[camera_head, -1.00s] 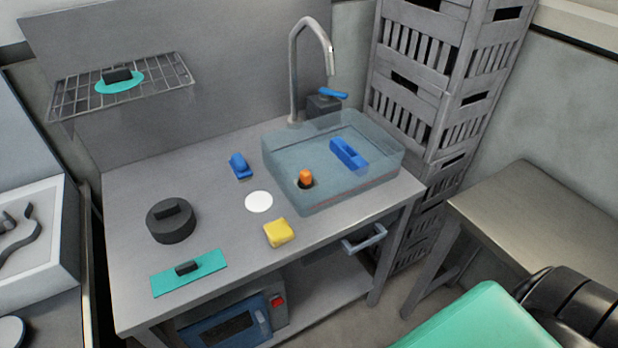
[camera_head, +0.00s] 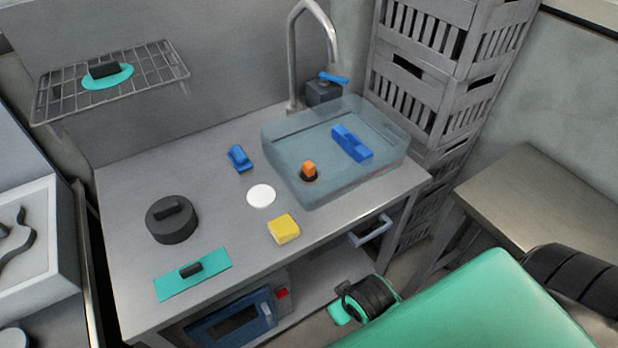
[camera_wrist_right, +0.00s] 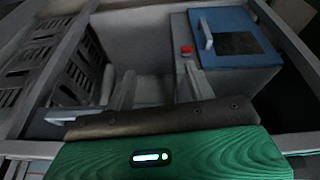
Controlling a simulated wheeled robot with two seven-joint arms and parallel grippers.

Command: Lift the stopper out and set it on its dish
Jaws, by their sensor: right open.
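The orange stopper (camera_head: 309,168) stands in the dark drain hole at the near left of the see-through blue sink basin (camera_head: 390,168). The white round dish (camera_head: 261,196) lies empty on the counter, left of the basin. In the right wrist view my right gripper (camera_wrist_right: 158,90) is open, with nothing between the fingers. My left gripper is not in view.
A yellow sponge (camera_head: 284,229) and a blue object (camera_head: 240,158) lie near the dish. Another blue piece (camera_head: 352,144) is in the basin. A tap (camera_head: 292,60) stands behind. Crates (camera_head: 425,90) stand right.

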